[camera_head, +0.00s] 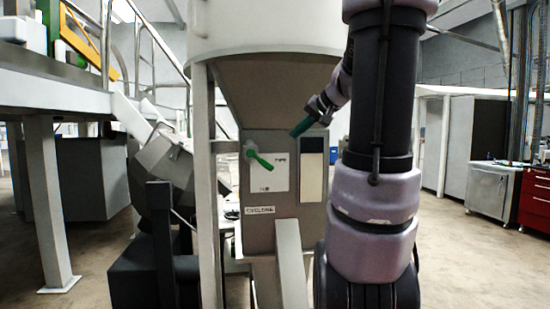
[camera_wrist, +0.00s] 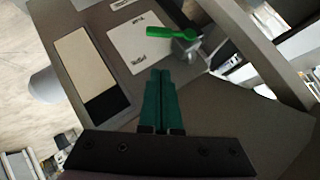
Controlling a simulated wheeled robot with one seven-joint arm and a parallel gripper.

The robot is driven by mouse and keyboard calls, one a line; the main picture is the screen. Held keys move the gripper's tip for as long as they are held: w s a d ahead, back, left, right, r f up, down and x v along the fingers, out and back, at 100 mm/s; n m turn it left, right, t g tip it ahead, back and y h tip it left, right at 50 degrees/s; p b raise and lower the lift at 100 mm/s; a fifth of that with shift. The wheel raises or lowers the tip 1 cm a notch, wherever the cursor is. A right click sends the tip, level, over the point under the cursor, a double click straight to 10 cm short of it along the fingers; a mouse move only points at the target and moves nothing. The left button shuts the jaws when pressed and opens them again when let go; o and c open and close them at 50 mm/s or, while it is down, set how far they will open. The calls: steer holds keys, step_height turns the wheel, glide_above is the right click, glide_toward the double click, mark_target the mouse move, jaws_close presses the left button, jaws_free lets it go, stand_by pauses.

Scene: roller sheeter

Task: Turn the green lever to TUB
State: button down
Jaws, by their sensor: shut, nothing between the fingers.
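The green lever (camera_head: 258,157) sits on a white label plate (camera_head: 267,182) on the grey panel, with its handle angled down to the right from its pivot. The plate carries small dark print to the right of the handle and below it, too small to read surely. In the wrist view the green lever (camera_wrist: 172,33) lies beyond my fingertips, apart from them. My gripper (camera_head: 301,128) is shut and empty, with green fingers, up and to the right of the lever. In the wrist view my gripper (camera_wrist: 166,72) points toward the plate (camera_wrist: 141,44).
A panel with a dark top and pale lower part (camera_head: 311,169) stands right of the plate. A label reading CYCLONE (camera_head: 260,210) is below it. A pale upright post (camera_head: 205,190) stands left of the panel. A red cabinet (camera_head: 535,200) is far right.

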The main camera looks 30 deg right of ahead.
mark_target(261, 161)
steer(key=s+f+x, duration=0.1)
steer(key=x, duration=1.2)
steer(key=shift+a, duration=0.25)
